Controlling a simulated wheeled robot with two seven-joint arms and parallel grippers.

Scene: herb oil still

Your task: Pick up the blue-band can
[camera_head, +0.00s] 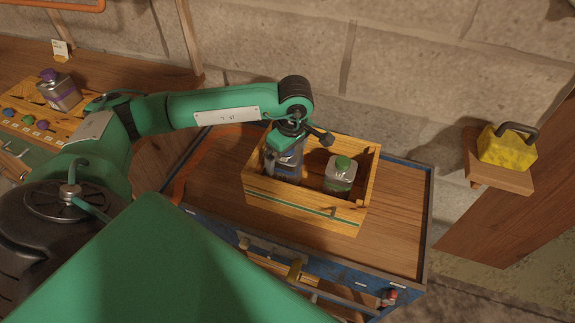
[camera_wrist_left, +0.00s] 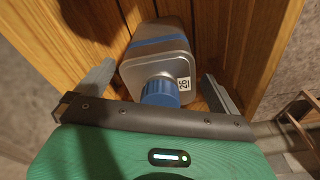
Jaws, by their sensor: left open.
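The blue-band can (camera_head: 290,161) stands in the left part of a wooden crate (camera_head: 300,209), partly hidden by my left gripper in the head view. In the left wrist view the can (camera_wrist_left: 158,59) is grey metal with a blue band, a blue cap (camera_wrist_left: 160,92) and a white label reading 26. My left gripper (camera_head: 285,150) is over the can. In the wrist view its open fingers (camera_wrist_left: 158,78) lie on either side of the can's cap end, with gaps visible. My right gripper is not in view.
A green-capped can (camera_head: 340,174) stands in the crate's right part. The crate sits on a blue-edged wooden cart top (camera_head: 398,228), clear at right. A purple-capped can (camera_head: 58,91) is on the left bench. A yellow block with a black handle (camera_head: 504,150) rests on a wall shelf.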

